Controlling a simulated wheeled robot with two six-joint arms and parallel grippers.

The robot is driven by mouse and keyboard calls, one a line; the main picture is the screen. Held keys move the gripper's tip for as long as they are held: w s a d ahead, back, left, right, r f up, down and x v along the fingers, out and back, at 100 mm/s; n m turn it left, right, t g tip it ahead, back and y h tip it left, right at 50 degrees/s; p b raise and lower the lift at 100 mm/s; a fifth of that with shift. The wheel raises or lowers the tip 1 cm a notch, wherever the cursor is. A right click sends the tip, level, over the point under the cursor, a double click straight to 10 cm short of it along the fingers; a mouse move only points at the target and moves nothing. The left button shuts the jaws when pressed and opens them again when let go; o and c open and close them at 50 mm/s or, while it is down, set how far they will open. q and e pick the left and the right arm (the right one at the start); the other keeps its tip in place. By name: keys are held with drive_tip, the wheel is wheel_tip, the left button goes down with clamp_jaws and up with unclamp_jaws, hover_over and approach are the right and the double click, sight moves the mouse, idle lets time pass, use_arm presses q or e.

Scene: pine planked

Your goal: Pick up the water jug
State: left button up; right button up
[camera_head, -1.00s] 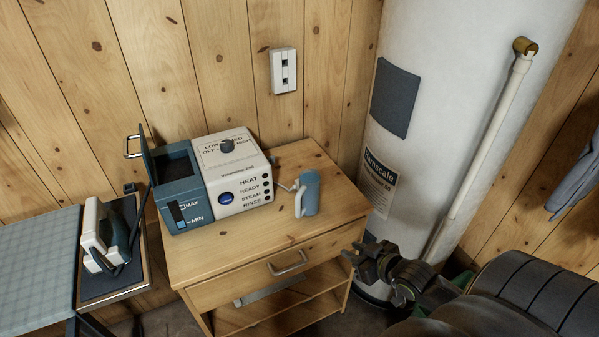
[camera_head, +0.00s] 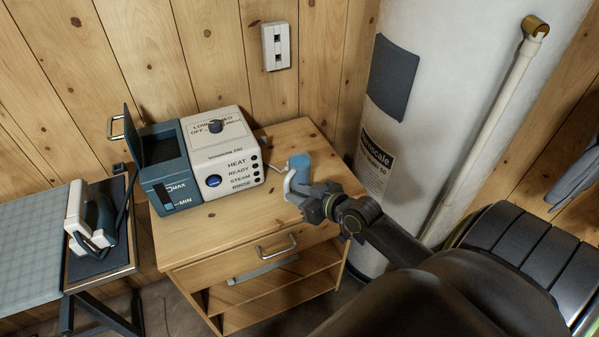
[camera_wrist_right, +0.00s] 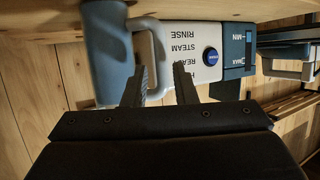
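The water jug (camera_head: 300,164) is a small blue cup-like vessel with a white handle, standing upright on the right side of the wooden cabinet top. It also shows in the right wrist view (camera_wrist_right: 105,55), where the picture is upside down. My right gripper (camera_head: 292,188) is at the jug's near side and partly hides its lower part. In the right wrist view its two fingers (camera_wrist_right: 160,70) are apart, with the white handle (camera_wrist_right: 155,85) showing between them. I cannot tell whether a finger touches it. My left gripper is not in view.
A blue and white steam station (camera_head: 222,150) with an open lid stands left of the jug. The wooden cabinet (camera_head: 225,220) has a drawer with a metal handle. An iron (camera_head: 92,215) rests on the ironing board at left. A white tank (camera_head: 400,130) stands close behind at right.

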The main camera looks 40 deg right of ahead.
drive_tip(key=shift+f+p+x, duration=0.15)
drive_tip(key=shift+p+x, duration=0.05)
drive_tip(key=shift+x, duration=1.55)
drive_tip(key=shift+f+p+x, duration=0.15)
drive_tip(key=shift+x, duration=1.6)
drive_tip(key=shift+s+a, duration=0.1)
drive_tip(key=shift+s, duration=0.05)
clamp_jaws()
drive_tip(key=shift+r, duration=0.1)
